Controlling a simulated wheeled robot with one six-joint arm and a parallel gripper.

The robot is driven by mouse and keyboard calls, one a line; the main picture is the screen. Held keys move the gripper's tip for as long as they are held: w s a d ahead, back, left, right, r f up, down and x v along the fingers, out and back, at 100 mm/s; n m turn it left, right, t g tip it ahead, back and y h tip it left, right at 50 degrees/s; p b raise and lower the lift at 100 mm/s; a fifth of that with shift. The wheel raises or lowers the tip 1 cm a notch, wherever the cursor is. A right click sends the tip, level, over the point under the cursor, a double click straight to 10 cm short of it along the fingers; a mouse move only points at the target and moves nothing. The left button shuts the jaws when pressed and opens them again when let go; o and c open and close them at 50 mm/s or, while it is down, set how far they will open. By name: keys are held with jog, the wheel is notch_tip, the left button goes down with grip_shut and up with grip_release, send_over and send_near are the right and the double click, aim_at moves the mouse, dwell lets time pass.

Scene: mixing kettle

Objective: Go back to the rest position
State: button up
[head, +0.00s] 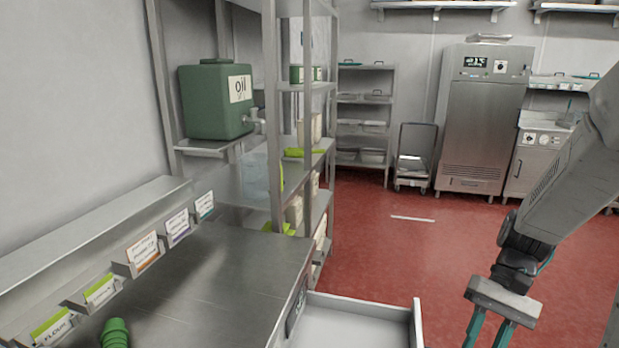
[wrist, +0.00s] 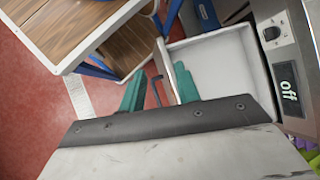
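My gripper (head: 489,332) hangs at the lower right of the head view, pointing down, over the red floor to the right of an open drawer. Its fingertips are cut off by the lower picture edge. In the wrist view its two teal fingers (wrist: 160,78) stand apart. Nothing is clearly held between them. A thin dark hooked piece, perhaps a handle, shows between the fingers beside the drawer's edge; I cannot tell whether it touches them.
The pale drawer (head: 365,319) stands open below the steel counter (head: 215,270). A green oil container (head: 205,105) is on the left shelf. Red floor (head: 385,250) lies clear beyond.

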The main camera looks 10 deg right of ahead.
jog(key=s+a+r+n+t+h, duration=0.3)
jog(key=a+r, duration=0.2)
jog(key=r, duration=0.2)
jog(key=s+a+r+n+t+h, duration=0.2)
jog(key=s+a+r+h, duration=0.1)
jog(key=r, duration=0.4)
jog(key=shift+s+a+r+n+t, duration=0.4)
jog(key=shift+s+a, duration=0.2)
jog(key=shift+a, duration=0.55)
jog(key=shift+s, duration=0.1)
